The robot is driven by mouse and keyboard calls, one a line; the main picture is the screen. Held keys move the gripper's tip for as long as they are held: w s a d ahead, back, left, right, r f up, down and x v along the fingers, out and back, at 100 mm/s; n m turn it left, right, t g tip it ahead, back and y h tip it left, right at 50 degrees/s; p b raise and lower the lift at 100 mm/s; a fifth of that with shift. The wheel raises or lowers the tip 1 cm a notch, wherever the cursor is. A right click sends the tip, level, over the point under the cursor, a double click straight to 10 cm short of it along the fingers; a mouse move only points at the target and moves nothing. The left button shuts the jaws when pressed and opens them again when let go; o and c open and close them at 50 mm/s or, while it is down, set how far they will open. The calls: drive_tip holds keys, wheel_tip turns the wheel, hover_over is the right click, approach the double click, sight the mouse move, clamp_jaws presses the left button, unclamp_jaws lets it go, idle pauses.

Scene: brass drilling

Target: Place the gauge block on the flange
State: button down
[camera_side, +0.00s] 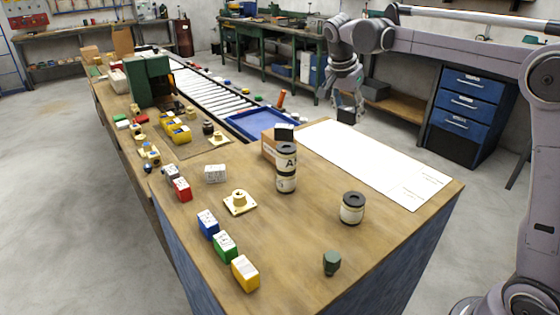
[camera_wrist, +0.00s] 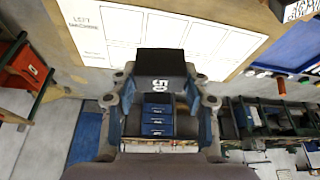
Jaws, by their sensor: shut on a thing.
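My gripper (camera_side: 350,108) hangs beyond the back edge of the bench, above the white printed sheet's far side, shut on a dark block (camera_side: 347,116). In the wrist view my gripper (camera_wrist: 160,80) has this black gauge block (camera_wrist: 158,64), marked "50", between its fingertips. A pale brass flange (camera_side: 239,202) with a square base and a raised round hub lies on the bench, left of the stacked canisters and well away from my gripper. A second, similar flange (camera_side: 218,138) lies farther back by the yellow parts. Neither flange shows in the wrist view.
Stacked black-and-cream canisters (camera_side: 286,170) with a dark block on top stand between my gripper and the nearer flange. A cardboard box (camera_side: 268,146) is behind them. A single canister (camera_side: 352,208), coloured blocks (camera_side: 225,246) and a blue tray (camera_side: 262,124) surround. The white sheet (camera_side: 370,160) is clear.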

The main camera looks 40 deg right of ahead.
drive_tip(key=w+a+n, duration=0.1)
drive_tip(key=w+a, duration=0.1)
drive_tip(key=a, duration=0.2)
drive_tip(key=w+a+n, duration=0.1)
drive_tip(key=w+a, duration=0.1)
drive_tip(key=a, duration=0.3)
drive_tip(key=w+a+n+t, duration=0.1)
drive_tip(key=w+a, duration=0.1)
drive_tip(key=a, duration=0.2)
drive_tip(key=shift+w+a, duration=0.15)
drive_tip(key=shift+w, duration=0.15)
drive_tip(key=w+a+n+t+y, duration=0.15)
drive_tip(key=a+n, duration=0.25)
drive_tip(key=a, duration=1.2)
approach(239, 193)
drive_tip(key=shift+w+d+r+x, duration=0.1)
drive_tip(key=shift+w+d+x, duration=0.05)
drive_tip(key=shift+x, duration=0.9)
drive_tip(key=shift+w+d+r+x, duration=0.1)
drive_tip(key=shift+w+x, duration=0.05)
drive_tip(key=shift+x, duration=0.9)
drive_tip(key=shift+w+d+r+x, duration=0.1)
drive_tip(key=shift+d+x, duration=0.05)
drive_tip(key=shift+x, duration=0.9)
drive_tip(key=shift+f, duration=0.15)
drive_tip(key=c, duration=0.7)
unclamp_jaws()
drive_tip(key=shift+o, duration=0.2)
